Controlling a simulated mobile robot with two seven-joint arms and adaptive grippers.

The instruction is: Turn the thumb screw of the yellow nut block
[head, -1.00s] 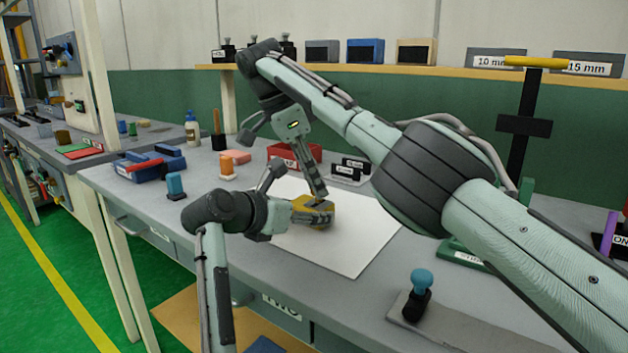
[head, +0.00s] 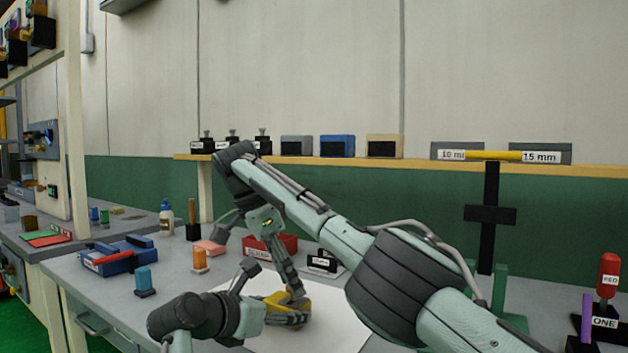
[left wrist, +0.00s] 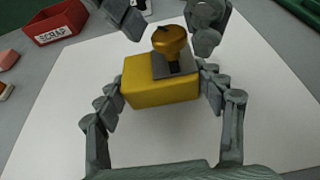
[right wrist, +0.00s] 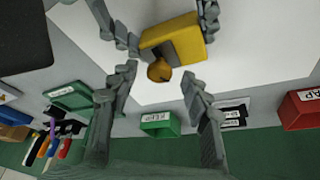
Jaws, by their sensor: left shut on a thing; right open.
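The yellow nut block (left wrist: 160,88) sits on the white sheet (head: 300,335), and it also shows in the head view (head: 291,302) and the right wrist view (right wrist: 172,38). Its brass-coloured thumb screw (left wrist: 169,40) stands out of a dark grey plate on the block; it also shows in the right wrist view (right wrist: 159,70). My left gripper (left wrist: 160,88) is shut on the block, with its fingers on two opposite sides. My right gripper (right wrist: 158,82) is open, its fingertips spread either side of the thumb screw and apart from it.
A red scrap bin (head: 270,246) and small black label stands (head: 323,262) stand behind the sheet. A blue tray (head: 118,256), an orange-topped part (head: 199,259) and a blue-topped part (head: 144,281) lie to the left. A green bin (right wrist: 160,123) shows in the right wrist view.

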